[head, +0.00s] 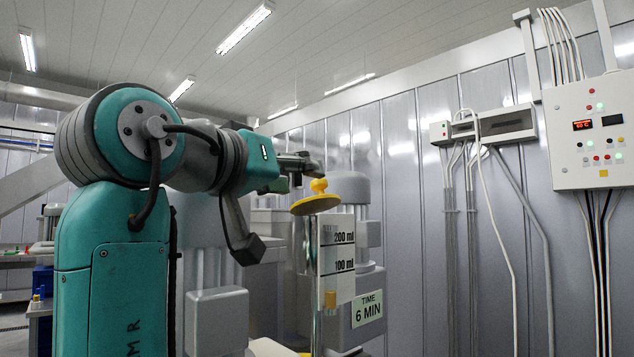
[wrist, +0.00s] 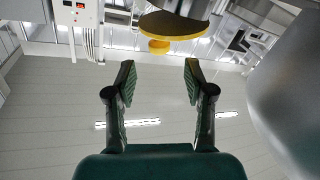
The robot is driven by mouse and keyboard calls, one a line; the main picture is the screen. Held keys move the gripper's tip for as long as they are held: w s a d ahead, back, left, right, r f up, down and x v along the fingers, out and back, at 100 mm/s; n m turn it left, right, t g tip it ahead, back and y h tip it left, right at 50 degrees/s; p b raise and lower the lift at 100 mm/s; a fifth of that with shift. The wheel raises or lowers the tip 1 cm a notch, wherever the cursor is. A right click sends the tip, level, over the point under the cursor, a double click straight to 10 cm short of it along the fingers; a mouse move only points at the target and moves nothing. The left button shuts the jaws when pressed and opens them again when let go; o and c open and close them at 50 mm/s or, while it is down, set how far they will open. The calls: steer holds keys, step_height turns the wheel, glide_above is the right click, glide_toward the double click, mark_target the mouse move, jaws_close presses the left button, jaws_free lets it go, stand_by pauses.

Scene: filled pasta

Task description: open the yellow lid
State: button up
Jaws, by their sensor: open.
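The yellow lid (head: 316,204) is a round disc with a knob (head: 319,186) on top. In the head view it sits at the top of a shiny upright vessel beside a plate marked 100 ml and 200 ml. My gripper (head: 312,166) is just above and left of the knob and looks apart from it. In the wrist view, the lid (wrist: 175,36) and its knob (wrist: 160,46) show at the top, beyond the fingertips. My gripper (wrist: 156,75) is open there, with nothing between its fingers.
A sign reading "TIME 6 MIN" (head: 368,309) is on a grey machine behind the vessel. A control box (head: 590,130) with lights and buttons hangs on the right wall, with cables below. A large grey rounded body (wrist: 290,90) fills the right side of the wrist view.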

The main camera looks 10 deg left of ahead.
mark_target(313, 180)
steer(key=x, duration=0.6)
steer(key=shift+w+d, duration=0.1)
steer(key=shift+w, duration=0.2)
jaws_close()
